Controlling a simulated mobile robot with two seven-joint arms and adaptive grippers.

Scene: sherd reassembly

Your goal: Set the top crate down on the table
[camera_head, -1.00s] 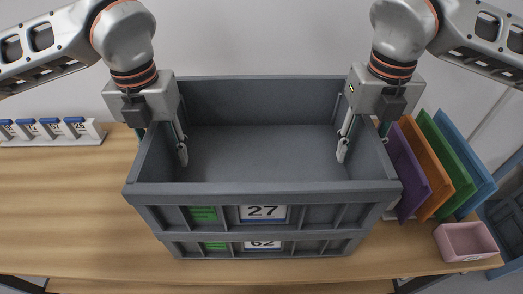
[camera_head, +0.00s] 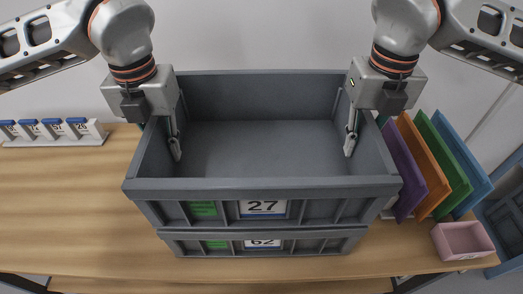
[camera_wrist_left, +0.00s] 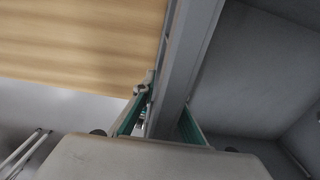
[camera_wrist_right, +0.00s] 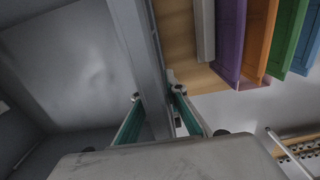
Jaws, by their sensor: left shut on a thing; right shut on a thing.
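The top crate (camera_head: 262,190), grey and empty with a "27" label and a green tag, sits above a lower grey crate (camera_head: 300,243) labelled "62". My left gripper (camera_head: 172,140) is shut on the left wall of the top crate, one finger inside and one outside. The same wall shows between its fingers in the left wrist view (camera_wrist_left: 182,70). My right gripper (camera_head: 352,140) is shut on the right wall, which also shows in the right wrist view (camera_wrist_right: 140,60). The top crate hides most of the lower one; whether the two still touch is hard to tell.
The wooden table (camera_head: 65,210) is clear on the left. A strip of numbered cards (camera_head: 50,131) stands at the back left. Purple, orange, green and blue panels (camera_head: 430,165) stand in a rack on the right, near a pink bin (camera_head: 463,240).

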